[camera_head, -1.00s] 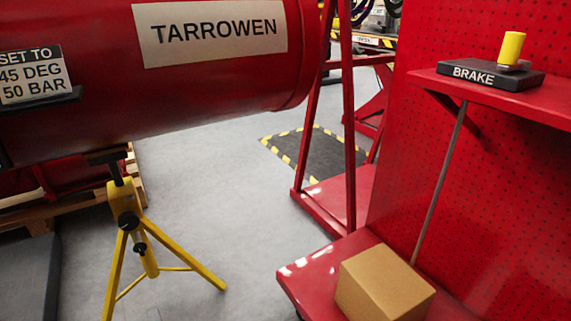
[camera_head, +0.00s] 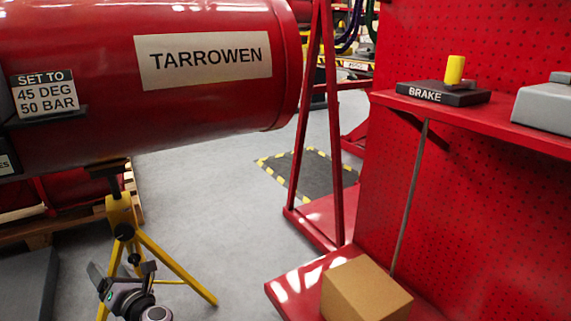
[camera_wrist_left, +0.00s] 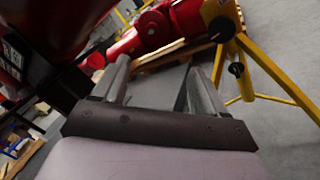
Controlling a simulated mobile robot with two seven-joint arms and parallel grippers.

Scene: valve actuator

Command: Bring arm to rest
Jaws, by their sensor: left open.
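My left gripper (camera_head: 122,275) shows at the bottom left of the head view, in front of the yellow tripod stand (camera_head: 172,258). In the left wrist view its two fingers (camera_wrist_left: 155,85) are apart with nothing between them. The large red cylinder (camera_head: 120,100) marked TARROWEN lies across the upper left, above the gripper, with the stand under it. A sign (camera_head: 45,92) on it reads "SET TO 45 DEG 50 BAR". The yellow stand (camera_wrist_left: 265,65) is right of the fingers in the left wrist view. My right gripper is in neither view.
A red pegboard carries a shelf (camera_head: 500,120) with a BRAKE block (camera_head: 443,93) and a grey box (camera_head: 545,105). A cardboard box (camera_head: 365,290) sits on a red platform (camera_head: 300,280) below. A wooden pallet (camera_head: 40,230) lies at left. Grey floor (camera_head: 205,190) is clear in the middle.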

